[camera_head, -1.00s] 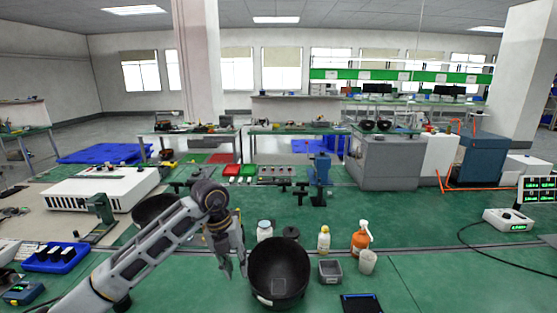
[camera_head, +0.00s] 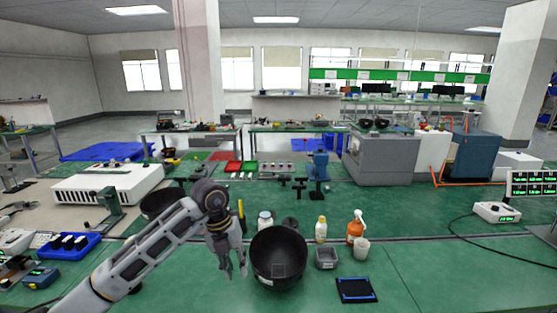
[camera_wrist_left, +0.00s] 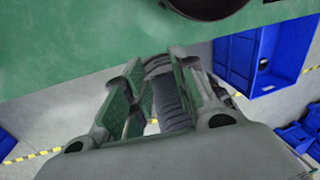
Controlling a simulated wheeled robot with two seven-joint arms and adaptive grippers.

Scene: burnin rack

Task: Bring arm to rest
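My left arm comes in from the left in the head view, and its gripper (camera_head: 235,274) points down over the front of the green bench. The fingers stand a little apart with nothing visible held between them. The gripper is just left of a black round bin (camera_head: 278,259); whether they touch I cannot tell. In the left wrist view the gripper (camera_wrist_left: 155,62) points toward the bench edge, and a dark round rim (camera_wrist_left: 205,6) shows at the top. My right arm and gripper are not in view.
Bottles, a grey tub (camera_head: 327,258) and a black tablet (camera_head: 356,290) sit right of the bin. A blue tray (camera_head: 68,247) and white box (camera_head: 108,184) are at left. Blue crates (camera_wrist_left: 262,58) stand on the floor below.

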